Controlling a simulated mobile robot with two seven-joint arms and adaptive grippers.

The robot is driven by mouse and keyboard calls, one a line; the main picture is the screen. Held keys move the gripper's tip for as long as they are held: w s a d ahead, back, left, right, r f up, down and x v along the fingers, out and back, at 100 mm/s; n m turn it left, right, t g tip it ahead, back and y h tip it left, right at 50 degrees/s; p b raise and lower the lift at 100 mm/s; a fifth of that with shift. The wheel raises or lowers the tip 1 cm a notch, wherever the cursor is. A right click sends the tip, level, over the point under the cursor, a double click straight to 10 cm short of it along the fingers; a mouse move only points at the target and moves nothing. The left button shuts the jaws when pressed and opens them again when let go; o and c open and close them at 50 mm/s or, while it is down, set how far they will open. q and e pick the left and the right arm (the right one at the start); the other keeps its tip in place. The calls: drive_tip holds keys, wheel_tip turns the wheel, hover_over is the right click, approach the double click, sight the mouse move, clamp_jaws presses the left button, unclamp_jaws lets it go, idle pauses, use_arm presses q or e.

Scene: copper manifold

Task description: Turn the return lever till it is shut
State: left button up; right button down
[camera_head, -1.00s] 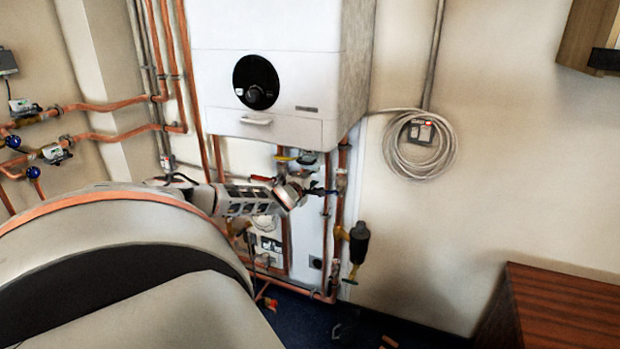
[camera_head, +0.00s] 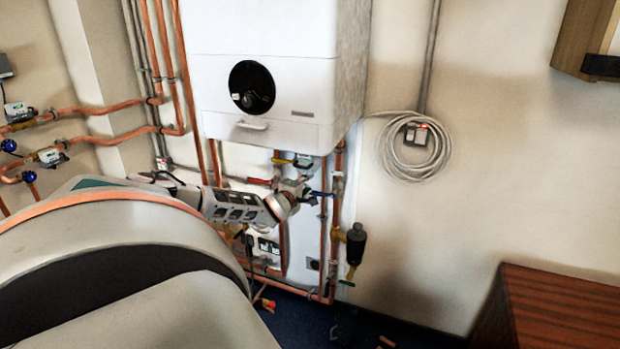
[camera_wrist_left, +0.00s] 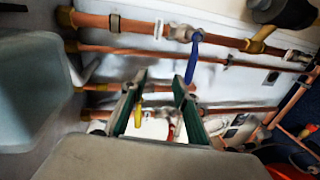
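The blue lever (camera_head: 322,194) sits on a copper pipe below the boiler; I take it to be the return lever. In the left wrist view the blue lever (camera_wrist_left: 192,60) points down from its valve, across the pipe run. My left gripper (camera_head: 300,187) is just left of it in the head view. In the wrist view my left gripper (camera_wrist_left: 160,80) is open, with nothing between its fingers. The blue lever's free end appears just right of the right fingertip. I cannot tell whether they touch. My right gripper is not in view.
A red lever (camera_head: 260,181) and a yellow-handled valve (camera_head: 283,161) are close to the left gripper, under the white boiler (camera_head: 300,75). A black cylindrical fitting (camera_head: 356,243) hangs lower right. Coiled cable (camera_head: 415,150) is on the wall. A wooden cabinet (camera_head: 560,310) stands right.

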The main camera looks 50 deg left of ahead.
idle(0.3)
use_arm(q)
drive_tip(key=s+d+f+n+g+h, duration=0.1)
drive_tip(key=s+d+f+n+h, duration=0.3)
drive_tip(key=d+f, duration=0.65)
drive_tip(key=s+d+f+n+g+h, duration=0.1)
drive_tip(key=d+f+n, duration=0.6)
drive_tip(key=d, duration=0.6)
drive_tip(key=s+d+f+n+h, duration=0.25)
drive_tip(key=d+f+n, duration=0.25)
drive_tip(key=d+f, duration=0.45)
drive_tip(key=s+d+n+h, duration=0.1)
drive_tip(key=s+d+n, duration=0.8)
drive_tip(key=d+n, duration=0.3)
drive_tip(key=s+d+n+g+h, duration=0.1)
drive_tip(key=s+d+n, duration=0.8)
drive_tip(key=n, duration=0.7)
drive_tip(key=shift+s+d+r, duration=0.15)
drive_tip(key=shift+s+d, duration=0.25)
drive_tip(key=shift+d, duration=1.4)
drive_tip(key=shift+h, duration=0.25)
